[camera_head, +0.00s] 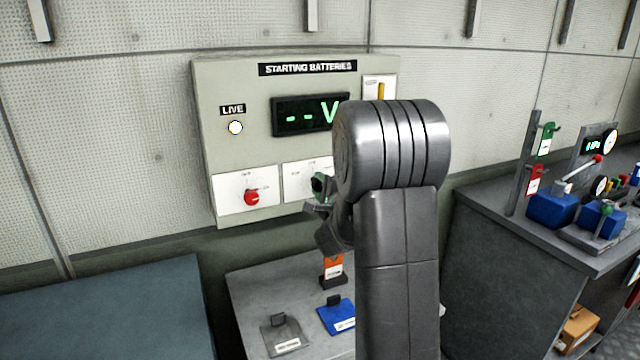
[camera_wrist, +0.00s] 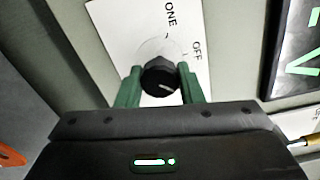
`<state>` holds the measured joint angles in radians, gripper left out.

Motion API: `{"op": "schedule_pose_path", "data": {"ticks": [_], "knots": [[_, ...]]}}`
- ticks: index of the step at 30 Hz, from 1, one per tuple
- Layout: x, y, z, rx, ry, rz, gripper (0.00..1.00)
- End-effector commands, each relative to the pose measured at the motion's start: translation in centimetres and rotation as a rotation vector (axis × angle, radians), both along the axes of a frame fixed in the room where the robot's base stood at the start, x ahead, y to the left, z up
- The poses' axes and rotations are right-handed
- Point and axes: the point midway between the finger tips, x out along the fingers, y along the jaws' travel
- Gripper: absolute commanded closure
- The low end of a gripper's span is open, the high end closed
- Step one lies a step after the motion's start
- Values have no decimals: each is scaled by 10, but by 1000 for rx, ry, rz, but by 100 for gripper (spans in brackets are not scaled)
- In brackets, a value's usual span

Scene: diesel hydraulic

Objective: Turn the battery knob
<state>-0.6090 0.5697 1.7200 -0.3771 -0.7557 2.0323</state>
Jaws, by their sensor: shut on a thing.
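The battery knob (camera_wrist: 160,76) is black and round with a short white mark. It sits on a white plate (camera_wrist: 125,25) lettered ONE and OFF; other lettering is hidden. My gripper (camera_wrist: 160,88) has its two green fingers on either side of the knob, shut on it. In the head view, my gripper (camera_head: 318,187) is at the right white plate (camera_head: 296,173) of the STARTING BATTERIES panel (camera_head: 225,90), and it hides the knob there. The display (camera_head: 290,117) reads "--V", partly covered by my arm. The LIVE lamp (camera_head: 235,128) looks white.
A red knob (camera_head: 251,197) is on the left plate. Below, a grey bench (camera_head: 250,290) holds a grey tag holder (camera_head: 287,335), a blue one (camera_head: 338,315) and an orange tag (camera_head: 333,268). A counter (camera_head: 480,195) with blue devices stands at right.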

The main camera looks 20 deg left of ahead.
Motion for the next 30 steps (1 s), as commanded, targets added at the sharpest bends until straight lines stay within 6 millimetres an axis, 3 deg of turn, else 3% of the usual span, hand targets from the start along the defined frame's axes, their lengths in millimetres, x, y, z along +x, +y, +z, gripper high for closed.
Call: {"op": "schedule_pose_path", "data": {"ticks": [13,30], "knots": [[0,0,-1,161,192,-2,89],[0,0,-2,190,227,-1,89]]}}
